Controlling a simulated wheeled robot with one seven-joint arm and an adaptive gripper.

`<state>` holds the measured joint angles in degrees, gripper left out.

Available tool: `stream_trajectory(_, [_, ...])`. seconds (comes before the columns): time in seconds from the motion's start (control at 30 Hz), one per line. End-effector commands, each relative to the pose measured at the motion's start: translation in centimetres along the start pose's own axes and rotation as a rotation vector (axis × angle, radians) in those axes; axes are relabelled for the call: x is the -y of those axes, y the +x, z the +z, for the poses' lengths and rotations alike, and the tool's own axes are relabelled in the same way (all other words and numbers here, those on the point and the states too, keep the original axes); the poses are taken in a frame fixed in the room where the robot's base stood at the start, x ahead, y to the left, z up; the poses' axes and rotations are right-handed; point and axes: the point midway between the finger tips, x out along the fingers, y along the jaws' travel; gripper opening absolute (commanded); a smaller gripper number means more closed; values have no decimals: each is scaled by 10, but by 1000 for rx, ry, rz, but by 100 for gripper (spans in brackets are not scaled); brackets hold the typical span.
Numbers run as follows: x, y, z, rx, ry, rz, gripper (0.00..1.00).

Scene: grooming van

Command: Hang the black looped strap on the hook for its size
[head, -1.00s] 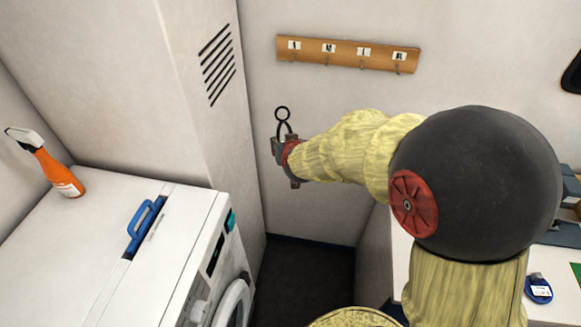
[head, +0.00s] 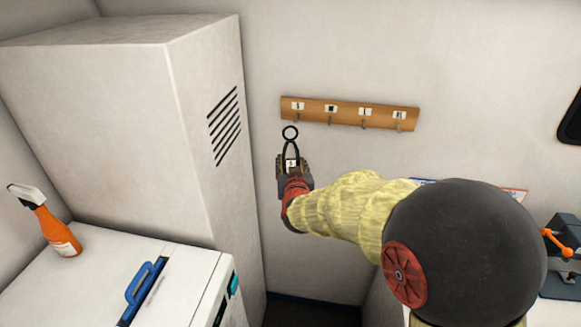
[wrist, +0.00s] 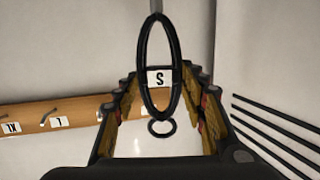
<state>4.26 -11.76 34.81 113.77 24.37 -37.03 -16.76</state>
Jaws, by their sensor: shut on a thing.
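The black looped strap (head: 290,133) stands upright out of my gripper (head: 293,164), its small ring uppermost in the head view. My gripper is shut on its lower part. A white tag on it (wrist: 160,78) shows an S in the wrist view. The strap's long loop (wrist: 143,60) and small ring (wrist: 161,128) also show there. The wooden hook rack (head: 347,113) is on the wall, with hooks labelled S, M, L and XL from left to right. The ring is just below and left of the S hook (head: 297,118) in the picture; their depth gap is unclear.
A tall white cabinet (head: 120,110) with a slotted vent stands close on the left. A white machine (head: 110,275) with a blue handle and an orange spray bottle (head: 48,225) are at lower left.

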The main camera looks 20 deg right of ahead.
Motion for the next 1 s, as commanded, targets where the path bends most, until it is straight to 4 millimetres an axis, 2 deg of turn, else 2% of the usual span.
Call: stream_trajectory(1.0, [-15,54,-6,1,0,1,14])
